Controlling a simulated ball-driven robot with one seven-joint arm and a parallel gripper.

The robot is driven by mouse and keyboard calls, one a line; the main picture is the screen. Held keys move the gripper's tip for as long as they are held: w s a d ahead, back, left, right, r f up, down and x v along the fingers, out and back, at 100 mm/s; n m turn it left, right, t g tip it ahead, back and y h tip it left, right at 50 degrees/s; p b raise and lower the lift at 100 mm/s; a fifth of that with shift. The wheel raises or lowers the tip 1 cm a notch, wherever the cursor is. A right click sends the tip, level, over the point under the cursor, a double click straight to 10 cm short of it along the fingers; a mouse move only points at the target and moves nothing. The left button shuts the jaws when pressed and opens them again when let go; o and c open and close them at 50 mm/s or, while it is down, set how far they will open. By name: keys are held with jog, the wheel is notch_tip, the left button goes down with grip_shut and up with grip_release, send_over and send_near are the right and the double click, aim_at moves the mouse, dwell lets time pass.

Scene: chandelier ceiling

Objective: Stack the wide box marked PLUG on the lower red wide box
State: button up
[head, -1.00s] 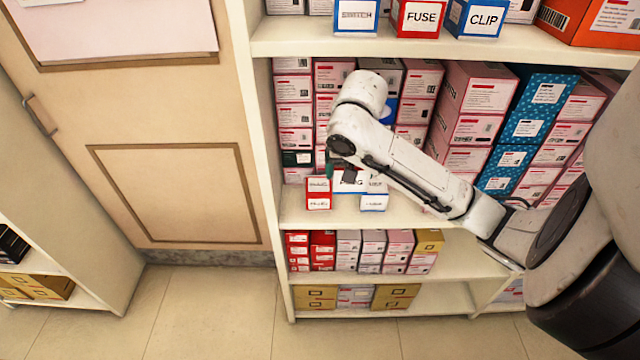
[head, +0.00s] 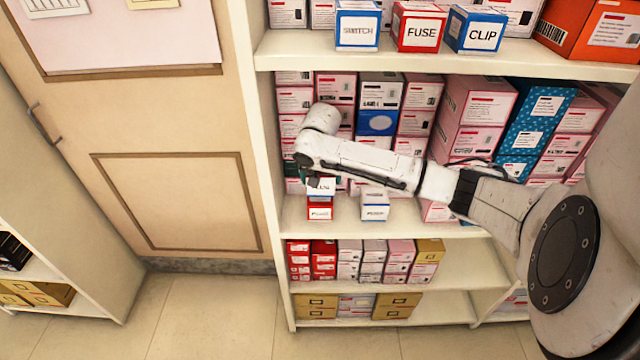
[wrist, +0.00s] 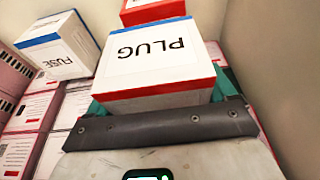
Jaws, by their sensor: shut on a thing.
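The wide box marked PLUG (wrist: 158,60) is white with blue and red edges and fills the middle of the wrist view. My gripper (wrist: 160,95) is shut on it, with teal finger parts at its sides. In the head view the PLUG box (head: 321,187) is at the left of the middle shelf, over the lower red wide box (head: 319,211) in the picture. I cannot tell whether they touch. A red-edged box (wrist: 152,11) shows past the PLUG box in the wrist view. My arm hides part of the shelf behind.
A blue-and-white box (head: 374,205) stands just right of the red box. A box marked FUSE (wrist: 62,55) is left in the wrist view. Pink boxes (head: 479,107) fill the shelf's back, and an upper shelf (head: 440,58) lies above. The shelf's side wall (head: 262,150) is close at left.

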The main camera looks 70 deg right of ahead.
jog(key=shift+w+d+f, duration=0.2)
jog(key=shift+f, duration=0.15)
jog(key=shift+f+p, duration=0.45)
jog(key=shift+f, duration=0.95)
jog(key=shift+f, duration=0.1)
jog(key=o, duration=0.9)
jog(key=b+v, duration=0.1)
jog(key=v, duration=1.1)
jog(key=shift+a, duration=0.1)
